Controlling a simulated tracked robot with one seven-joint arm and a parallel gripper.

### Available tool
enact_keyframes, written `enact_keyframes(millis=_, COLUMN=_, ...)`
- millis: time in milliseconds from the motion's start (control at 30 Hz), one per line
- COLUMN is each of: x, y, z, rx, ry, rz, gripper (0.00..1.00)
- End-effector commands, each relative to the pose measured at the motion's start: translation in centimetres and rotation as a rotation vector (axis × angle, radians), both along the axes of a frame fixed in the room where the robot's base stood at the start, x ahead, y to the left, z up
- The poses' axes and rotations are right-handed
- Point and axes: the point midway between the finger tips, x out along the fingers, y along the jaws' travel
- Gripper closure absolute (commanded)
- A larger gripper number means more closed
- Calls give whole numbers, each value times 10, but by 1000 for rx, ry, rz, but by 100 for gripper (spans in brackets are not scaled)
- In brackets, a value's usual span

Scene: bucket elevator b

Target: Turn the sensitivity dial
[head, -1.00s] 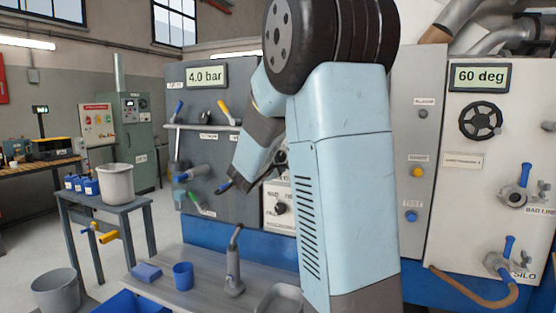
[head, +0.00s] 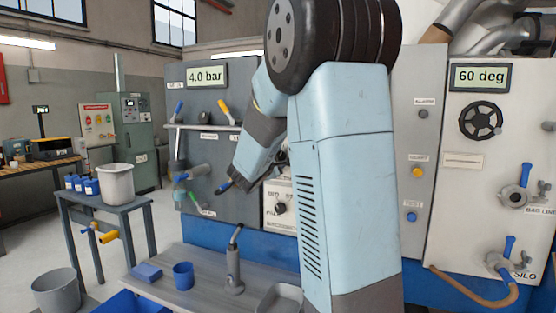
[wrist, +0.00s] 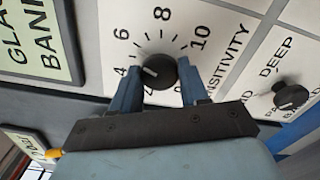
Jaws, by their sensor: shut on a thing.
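The sensitivity dial (wrist: 160,72) is a round black knob with a white pointer line, on a white panel with a printed scale; 4, 6, 8 and 10 are readable. The pointer faces left in the wrist view, near the 4. My gripper (wrist: 160,84) has one blue-grey finger on each side of the dial and is shut on it. The fingers cover the lower part of the scale.
A second black knob (wrist: 290,95), by the word DEEP, sits right of the dial in the wrist view. In the head view, a workbench (head: 205,284) below holds a blue cup (head: 183,275) and a grey pump-like tool (head: 233,270).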

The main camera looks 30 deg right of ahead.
Motion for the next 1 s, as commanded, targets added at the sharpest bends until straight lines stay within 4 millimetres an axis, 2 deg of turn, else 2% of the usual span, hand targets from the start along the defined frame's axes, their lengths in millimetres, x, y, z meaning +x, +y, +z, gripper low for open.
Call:
enact_keyframes(millis=133, x=-1, y=0, z=-3, rx=3, ry=5, rz=-1, gripper=86)
enact_keyframes(millis=167, x=-1, y=0, z=-3, rx=3, ry=5, rz=-1, gripper=54)
enact_keyframes(millis=400, x=-1, y=0, z=-2, rx=3, ry=3, rz=-1, gripper=31)
enact_keyframes(millis=733, x=-3, y=4, z=-1, rx=3, ry=1, rz=1, gripper=31)
enact_keyframes(millis=867, x=-12, y=15, z=-1, rx=1, ry=1, rz=1, gripper=31)
enact_keyframes(millis=1000, x=-27, y=36, z=-1, rx=4, ry=0, rz=2, gripper=31)
